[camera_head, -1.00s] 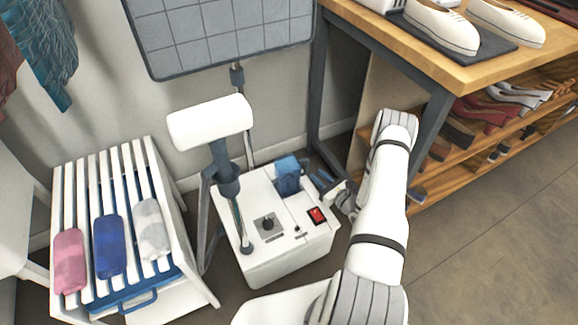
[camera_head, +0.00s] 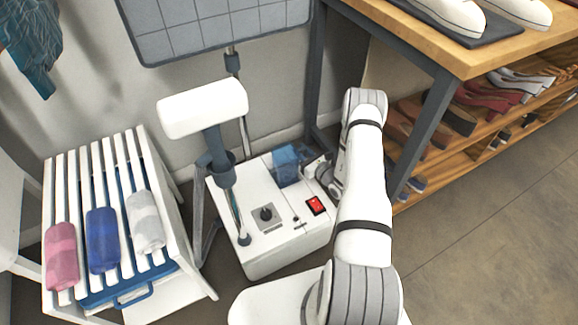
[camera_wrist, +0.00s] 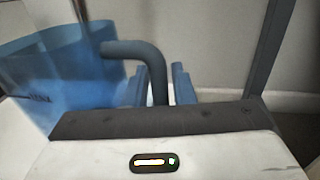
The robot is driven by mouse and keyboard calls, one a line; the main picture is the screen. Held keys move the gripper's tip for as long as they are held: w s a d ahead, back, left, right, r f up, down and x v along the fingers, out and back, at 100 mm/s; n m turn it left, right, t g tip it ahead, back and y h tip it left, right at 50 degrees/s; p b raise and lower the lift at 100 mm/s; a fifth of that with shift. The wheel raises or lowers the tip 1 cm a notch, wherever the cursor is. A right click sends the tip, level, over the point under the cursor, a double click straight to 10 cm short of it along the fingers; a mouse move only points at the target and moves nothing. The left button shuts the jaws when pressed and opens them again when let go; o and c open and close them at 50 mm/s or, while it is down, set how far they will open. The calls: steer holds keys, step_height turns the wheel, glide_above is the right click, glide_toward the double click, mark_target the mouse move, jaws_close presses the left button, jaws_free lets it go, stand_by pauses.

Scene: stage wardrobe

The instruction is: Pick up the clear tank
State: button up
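The clear tank (camera_head: 286,166) is a see-through blue container seated on the back right of the white steamer base (camera_head: 262,262). In the wrist view, the tank (camera_wrist: 62,82) fills the left side, and its dark curved handle (camera_wrist: 135,49) reaches right and bends down. My gripper (camera_head: 310,165) is at the tank's right side. In the wrist view, the two blue-grey fingers of my gripper (camera_wrist: 161,84) stand on either side of the handle's lower part. A small gap shows by the right finger, so it looks open around the handle. The handle's lower end is hidden.
A dial (camera_head: 267,213) and red switch (camera_head: 316,205) are on the base. The steamer's white head (camera_head: 203,107) stands to the left. A slatted rack (camera_head: 88,170) with rolled cloths is farther left. A wooden-topped bench (camera_head: 440,50) with shoes stands close on the right.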

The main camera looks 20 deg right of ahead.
steer(key=shift+c, duration=0.5)
jaws_close()
steer(key=shift+r, duration=0.15)
